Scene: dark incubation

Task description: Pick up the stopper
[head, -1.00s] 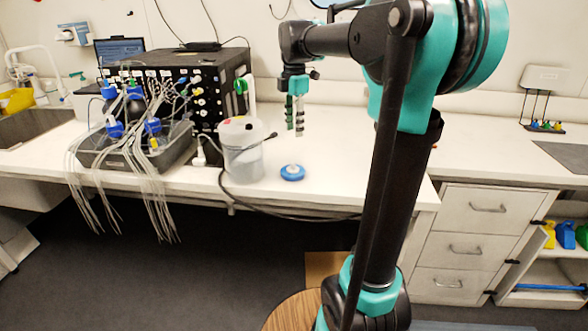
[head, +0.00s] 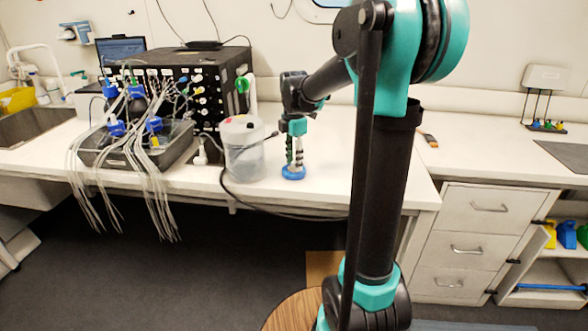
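The stopper (head: 293,173) is a round blue disc lying on the white bench, near its front edge and right of the clear container. My gripper (head: 294,164) points straight down, with its fingertips at the stopper's top. The fingers look close together and partly cover the stopper's middle. At this size I cannot tell whether they are closed on it or only touch it. The stopper appears to rest on the bench.
A clear container (head: 245,160) with a white lid stands just left of my gripper. A black cable runs beside it and over the bench edge. A black instrument (head: 205,85) and a grey tray (head: 95,160) with tubed bottles stand further left. The bench right of the stopper is clear.

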